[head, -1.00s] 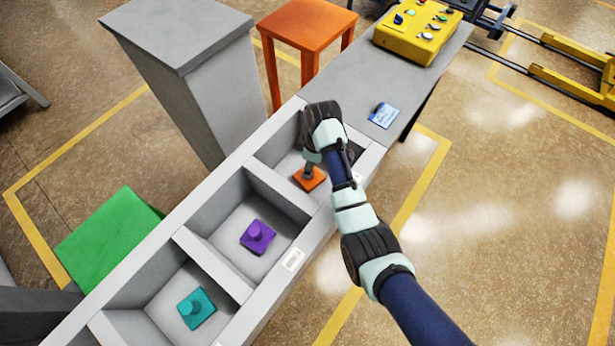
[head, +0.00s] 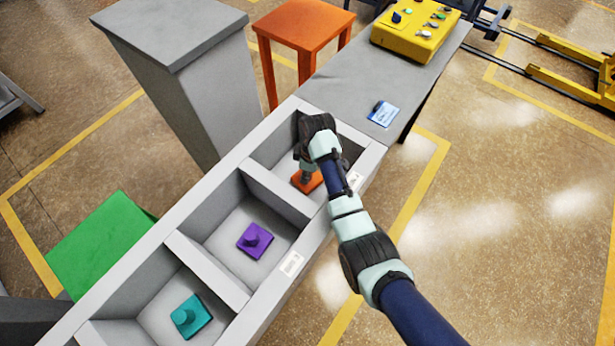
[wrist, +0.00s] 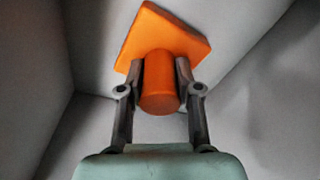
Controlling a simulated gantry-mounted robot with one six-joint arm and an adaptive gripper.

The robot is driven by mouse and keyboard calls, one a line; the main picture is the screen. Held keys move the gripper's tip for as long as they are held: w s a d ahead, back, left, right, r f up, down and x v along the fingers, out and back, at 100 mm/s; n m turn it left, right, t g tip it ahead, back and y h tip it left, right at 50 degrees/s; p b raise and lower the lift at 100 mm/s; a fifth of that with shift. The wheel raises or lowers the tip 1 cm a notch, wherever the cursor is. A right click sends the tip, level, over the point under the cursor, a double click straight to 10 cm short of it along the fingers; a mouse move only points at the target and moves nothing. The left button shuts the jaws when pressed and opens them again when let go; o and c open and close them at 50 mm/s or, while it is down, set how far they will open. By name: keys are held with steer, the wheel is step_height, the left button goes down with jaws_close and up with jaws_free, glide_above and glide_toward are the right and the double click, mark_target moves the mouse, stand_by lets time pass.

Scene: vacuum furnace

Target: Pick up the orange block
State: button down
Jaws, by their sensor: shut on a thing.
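The orange block (head: 306,181) is a flat square plate with a round knob. It is in the far compartment of the grey bin, partly hidden by my gripper in the head view. In the wrist view the orange block (wrist: 165,45) shows its plate behind and its knob between my fingers. My gripper (wrist: 158,85) is shut on the knob, one finger on each side. In the head view my gripper (head: 309,172) reaches down into the compartment. I cannot tell whether the plate touches the compartment floor.
A purple block (head: 254,241) lies in the middle compartment and a teal block (head: 191,315) in the near one. Grey divider walls (head: 275,192) separate them. A blue card (head: 383,114) and a yellow control box (head: 416,30) are on the grey table beyond. A grey pillar (head: 190,85) stands left.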

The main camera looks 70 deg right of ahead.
steer(key=shift+r, duration=0.15)
step_height(320, 180, up, 20)
steer(key=p, duration=1)
